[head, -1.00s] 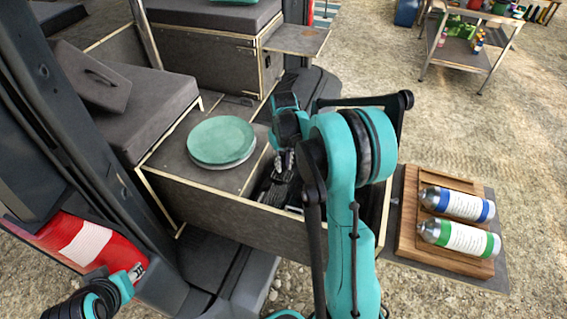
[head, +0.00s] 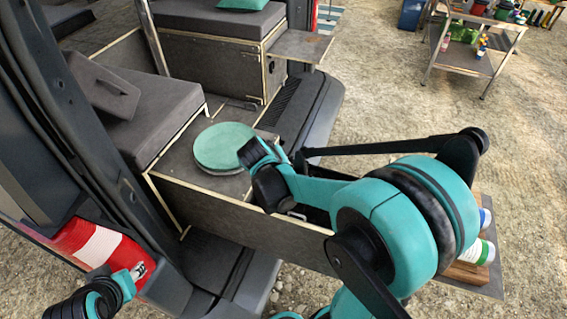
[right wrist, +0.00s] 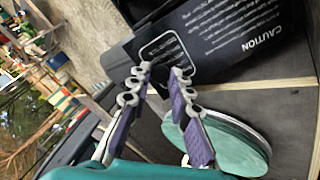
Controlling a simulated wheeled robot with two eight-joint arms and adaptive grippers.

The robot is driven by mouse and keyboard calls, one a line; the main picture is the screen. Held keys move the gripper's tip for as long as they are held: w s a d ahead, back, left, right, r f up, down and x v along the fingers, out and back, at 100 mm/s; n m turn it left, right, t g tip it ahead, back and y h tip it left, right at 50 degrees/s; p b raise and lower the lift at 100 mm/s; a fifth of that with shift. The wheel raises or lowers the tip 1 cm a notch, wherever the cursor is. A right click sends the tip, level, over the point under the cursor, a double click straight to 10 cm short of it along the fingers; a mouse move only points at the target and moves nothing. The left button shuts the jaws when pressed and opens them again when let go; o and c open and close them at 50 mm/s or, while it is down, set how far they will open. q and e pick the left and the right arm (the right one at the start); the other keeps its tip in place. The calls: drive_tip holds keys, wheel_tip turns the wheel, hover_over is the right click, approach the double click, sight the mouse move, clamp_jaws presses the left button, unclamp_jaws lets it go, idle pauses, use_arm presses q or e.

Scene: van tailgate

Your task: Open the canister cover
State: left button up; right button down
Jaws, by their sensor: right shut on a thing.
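In the right wrist view a black panel lettered CAUTION (right wrist: 240,40) lies at the top, beside the wooden box. I cannot tell for sure that it is the canister cover. My right gripper (right wrist: 160,78) points at this panel, its fingertips at the near edge, shut on what looks like that edge; the exact contact is unclear. In the head view my right forearm reaches over the open box (head: 240,220), and its gripper is mostly hidden behind the wrist. My left gripper (head: 137,271) is at lower left, small and dark; its opening cannot be made out.
Two bottles (head: 478,250) on a wooden board at the right are partly hidden by my arm. A grey cushion (head: 150,110) is at left.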

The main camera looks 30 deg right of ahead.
drive_tip(key=s+a+r+t+h+b, duration=0.3)
drive_tip(key=s+a+t+h+b, duration=0.3)
drive_tip(key=s+a+h+b, duration=0.2)
drive_tip(key=s+a+b, duration=0.2)
drive_tip(key=a+b, duration=0.1)
drive_tip(key=b, duration=0.1)
drive_tip(key=shift+a+t, duration=0.3)
drive_tip(key=c, duration=1.4)
unclamp_jaws()
drive_tip(key=shift+d, duration=0.1)
drive_tip(key=v, duration=1.2)
